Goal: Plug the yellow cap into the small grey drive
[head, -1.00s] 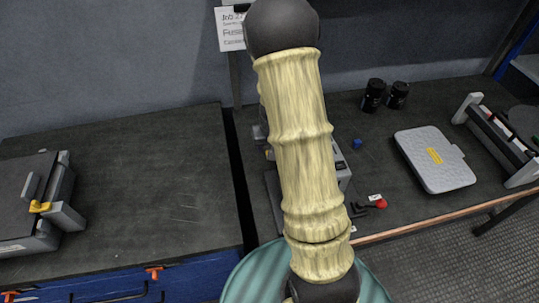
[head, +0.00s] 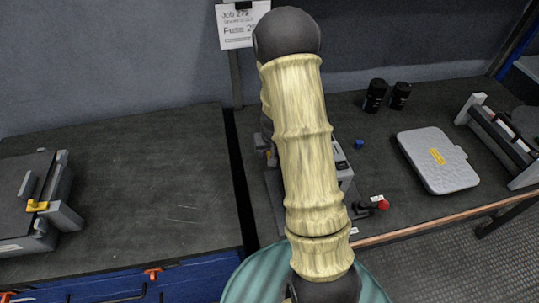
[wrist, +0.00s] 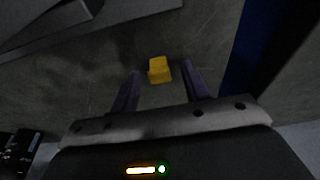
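The yellow cap (wrist: 159,70) shows in the wrist view against a dark surface, between and a little beyond my fingertips. My gripper (wrist: 160,88) is open, with a visible gap between each finger and the cap. In the head view my arm hides the gripper. A small yellow patch (head: 268,154) shows at the arm's left edge; I cannot tell if it is the cap. A small grey box with a light panel (head: 343,172), perhaps the small grey drive, is mostly hidden behind my arm.
A grey unit with a yellow lever (head: 37,206) stands at the far left. A flat grey case (head: 437,165), black jars (head: 375,95), a blue cube (head: 359,144) and a red knob (head: 383,204) lie right of my arm. The left bench top (head: 150,160) has clear room.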

